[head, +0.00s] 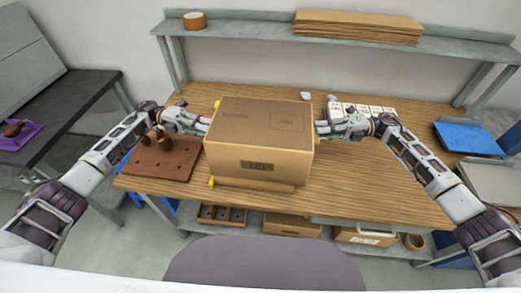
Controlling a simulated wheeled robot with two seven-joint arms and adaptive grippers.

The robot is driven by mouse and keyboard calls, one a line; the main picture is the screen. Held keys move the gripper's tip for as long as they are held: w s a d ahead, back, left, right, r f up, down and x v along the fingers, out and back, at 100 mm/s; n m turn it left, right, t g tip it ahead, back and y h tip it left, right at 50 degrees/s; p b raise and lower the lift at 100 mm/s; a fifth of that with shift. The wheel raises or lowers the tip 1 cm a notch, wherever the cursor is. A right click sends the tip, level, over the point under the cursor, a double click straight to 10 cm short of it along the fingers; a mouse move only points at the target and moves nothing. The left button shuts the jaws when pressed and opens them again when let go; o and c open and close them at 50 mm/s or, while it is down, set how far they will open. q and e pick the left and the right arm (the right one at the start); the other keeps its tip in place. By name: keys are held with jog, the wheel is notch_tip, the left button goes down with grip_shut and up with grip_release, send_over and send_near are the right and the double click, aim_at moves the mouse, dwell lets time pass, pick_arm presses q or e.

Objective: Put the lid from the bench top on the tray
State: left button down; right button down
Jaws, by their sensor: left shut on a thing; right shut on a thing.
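The lid (258,122), a large brown cardboard box shape with a dark printed label on its front, is level over the middle of the wooden bench top (360,190). My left gripper (206,124) is shut on its left side and my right gripper (319,128) is shut on its right side. Both fingertips are partly hidden. A brown edge, perhaps of the tray (255,185), shows under the lid's front. The lid hides the rest. I cannot tell whether the lid touches it.
A brown board (155,165) with dark round parts is left of the lid. White blocks (370,110) stand behind my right gripper. A blue tray (468,137) is at the right. A shelf (250,36) runs along the back. The bench's front right is clear.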

pick_arm(q)
jog(key=shift+f, duration=0.75)
pick_arm(e)
jog(key=shift+f, duration=0.8)
